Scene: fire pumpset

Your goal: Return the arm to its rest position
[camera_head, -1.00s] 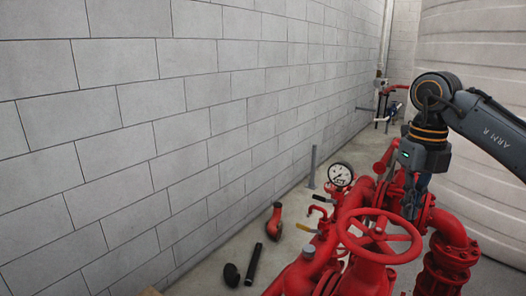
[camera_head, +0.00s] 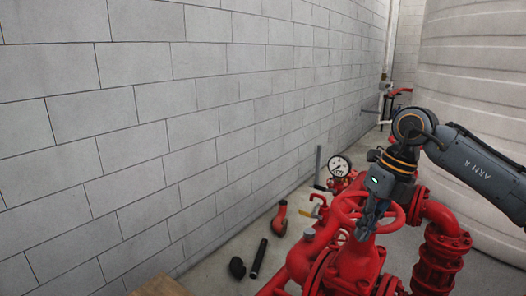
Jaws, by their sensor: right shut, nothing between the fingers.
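My right arm comes in from the right edge, and its gripper (camera_head: 364,228) points downward. The gripper is shut and empty. It hangs in front of the red handwheel (camera_head: 402,217) and hides part of its left side; I cannot tell whether it touches the wheel. My left gripper is not in view.
The red pumpset (camera_head: 350,265) with its pipes fills the lower right. A pressure gauge (camera_head: 339,166) stands behind it. A block wall (camera_head: 130,130) runs along the left.

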